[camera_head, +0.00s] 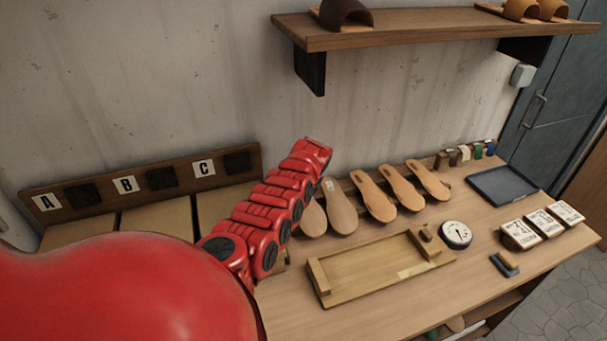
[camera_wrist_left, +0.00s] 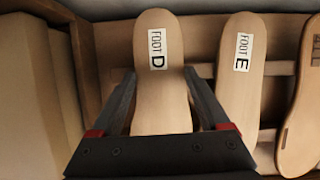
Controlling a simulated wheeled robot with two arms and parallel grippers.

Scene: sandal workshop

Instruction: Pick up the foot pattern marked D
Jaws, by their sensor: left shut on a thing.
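The foot pattern marked D (camera_wrist_left: 160,100) is a pale wooden sole shape with a white "FOOT D" label, upright in the left wrist view. My left gripper (camera_wrist_left: 160,75) is shut on it, one dark finger along each side. The pattern marked E (camera_wrist_left: 240,80) stands just right of it, apart from the fingers. In the head view the red arm hides the gripper. A partly covered pattern (camera_head: 312,220) shows beside the arm, but its letter cannot be read. My right gripper is not in view.
More sole shapes (camera_head: 375,196) lean in a row to the right. A wooden jig (camera_head: 370,272), a round dial (camera_head: 456,234) and a dark tray (camera_head: 502,186) stand on the bench. Bins marked A, B and C (camera_head: 155,218) are at left. A shelf (camera_head: 430,28) overhangs the bench.

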